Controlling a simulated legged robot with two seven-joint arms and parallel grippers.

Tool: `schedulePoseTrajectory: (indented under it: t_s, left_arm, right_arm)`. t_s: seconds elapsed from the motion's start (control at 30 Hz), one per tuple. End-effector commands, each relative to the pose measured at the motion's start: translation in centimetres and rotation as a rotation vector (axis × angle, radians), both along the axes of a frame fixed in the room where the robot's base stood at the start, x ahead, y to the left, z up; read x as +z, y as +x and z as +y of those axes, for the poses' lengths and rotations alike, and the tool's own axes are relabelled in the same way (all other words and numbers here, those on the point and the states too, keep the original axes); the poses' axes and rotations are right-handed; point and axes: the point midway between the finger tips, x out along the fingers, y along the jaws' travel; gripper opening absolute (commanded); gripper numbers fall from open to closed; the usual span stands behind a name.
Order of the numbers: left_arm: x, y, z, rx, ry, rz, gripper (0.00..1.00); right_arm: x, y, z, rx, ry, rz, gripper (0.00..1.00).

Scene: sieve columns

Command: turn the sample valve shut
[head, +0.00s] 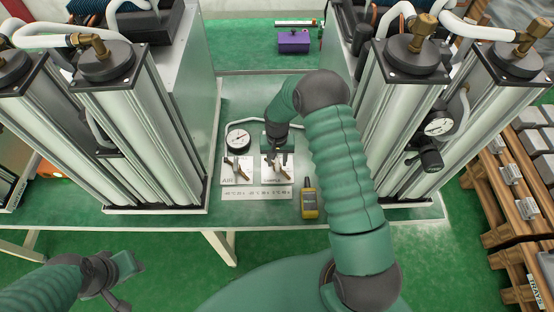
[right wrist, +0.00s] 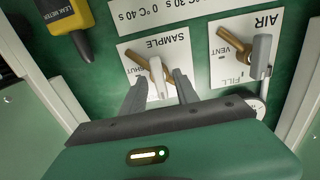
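The sample valve (head: 276,169) is on a white plate marked SAMPLE, in the middle of the green bench. In the right wrist view its pale lever (right wrist: 158,75) and brass part (right wrist: 135,58) show, with the word SHUT partly cut off. My right gripper (right wrist: 161,82) is open, its two grey fingers on either side of the lever with gaps visible. In the head view the right gripper (head: 278,148) is over the valve and partly hides it. My left gripper (head: 122,268) is low at the left, away from the bench; its finger opening is unclear.
The AIR valve (head: 236,167) is just left of the sample valve, below a round gauge (head: 238,138). A yellow leak meter (head: 309,199) lies to the right. Tall metal columns (head: 150,130) stand at both sides. A purple box (head: 293,42) is at the back.

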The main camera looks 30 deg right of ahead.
Motion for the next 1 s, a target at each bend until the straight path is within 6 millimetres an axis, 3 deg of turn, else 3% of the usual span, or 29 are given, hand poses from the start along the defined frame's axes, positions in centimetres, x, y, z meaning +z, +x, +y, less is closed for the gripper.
schedulePoseTrajectory:
  t_s: [0.23,0.53,1.0]
  left_arm:
    - [0.00,0.00,0.00,0.000,0.000,0.000,0.36]
    - [0.00,0.00,0.00,0.000,0.000,0.000,0.36]
    - [-0.03,0.00,0.00,0.000,0.000,0.000,0.36]
  right_arm:
    - [-0.21,0.00,-0.04,0.000,0.000,0.000,0.36]
    - [-0.17,0.00,-0.04,0.000,0.000,0.000,0.00]
    - [-0.14,0.00,-0.06,-0.029,-0.001,0.001,0.00]
